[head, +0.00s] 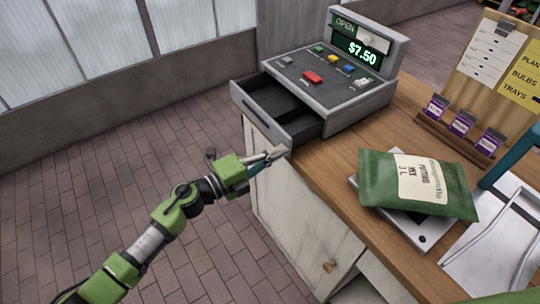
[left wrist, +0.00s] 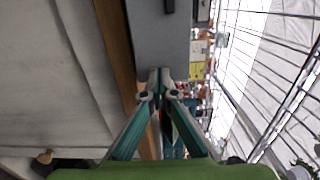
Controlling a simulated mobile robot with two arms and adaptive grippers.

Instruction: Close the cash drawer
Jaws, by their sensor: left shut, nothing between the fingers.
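The grey cash register (head: 335,75) stands on the wooden counter, its display reading $7.50. Its cash drawer (head: 305,128) is pulled out toward the left, with dark empty-looking compartments showing. My left gripper (head: 283,152) is shut and empty, its fingertips at the near corner of the drawer's front panel. In the left wrist view the shut fingertips (left wrist: 160,75) meet the edge of a grey panel, which looks like the drawer front (left wrist: 160,40). I cannot tell whether they touch it or are just short of it. My right gripper is not in view.
The counter (head: 330,170) has a pale cabinet door (head: 300,225) below it. A green potting mix bag (head: 380,180) lies on a scale (head: 430,235) to the right. The brick floor to the left is clear.

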